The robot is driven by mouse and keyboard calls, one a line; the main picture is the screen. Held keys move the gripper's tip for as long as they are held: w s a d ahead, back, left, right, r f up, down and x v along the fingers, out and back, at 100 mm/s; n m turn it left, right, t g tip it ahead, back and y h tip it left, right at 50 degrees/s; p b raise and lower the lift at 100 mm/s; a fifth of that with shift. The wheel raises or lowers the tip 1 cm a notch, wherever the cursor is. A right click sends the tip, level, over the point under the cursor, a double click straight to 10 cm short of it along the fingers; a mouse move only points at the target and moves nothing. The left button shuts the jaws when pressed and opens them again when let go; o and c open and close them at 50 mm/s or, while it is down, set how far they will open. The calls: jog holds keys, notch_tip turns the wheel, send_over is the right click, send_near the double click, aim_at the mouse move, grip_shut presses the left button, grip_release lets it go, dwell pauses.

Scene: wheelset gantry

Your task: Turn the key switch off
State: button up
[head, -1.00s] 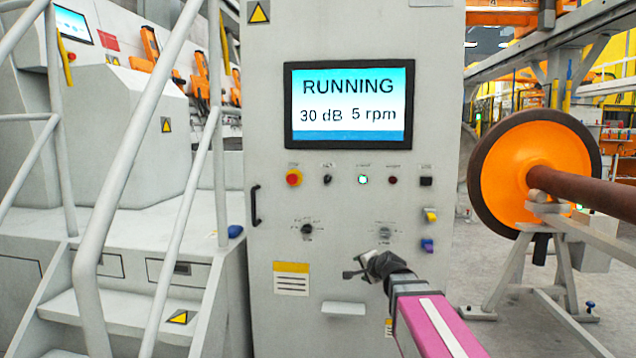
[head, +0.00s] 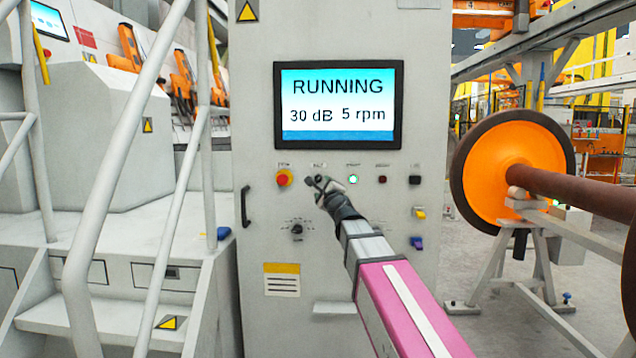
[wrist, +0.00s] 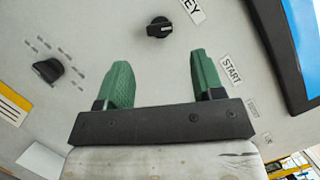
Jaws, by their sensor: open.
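The key switch (wrist: 159,27) is a small black knob under the KEY label (wrist: 190,7), on the grey cabinet front. In the wrist view it lies beyond the fingertips, near the middle of the gap between them, apart from both. My gripper (wrist: 162,64) has two green fingers spread wide with nothing between them. In the head view my gripper (head: 317,182) is up at the button row and largely covers the key switch. The screen (head: 338,104) reads RUNNING, 30 dB, 5 rpm.
A red emergency button (head: 284,178) sits just left of my gripper. A lit green button (head: 353,179) is close on the right. A black dial (head: 297,230) is below; it also shows in the wrist view (wrist: 48,70). White stair rails (head: 120,150) stand at the left.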

aim_at(319, 180)
jog(key=x, duration=0.8)
jog(key=c, duration=0.9)
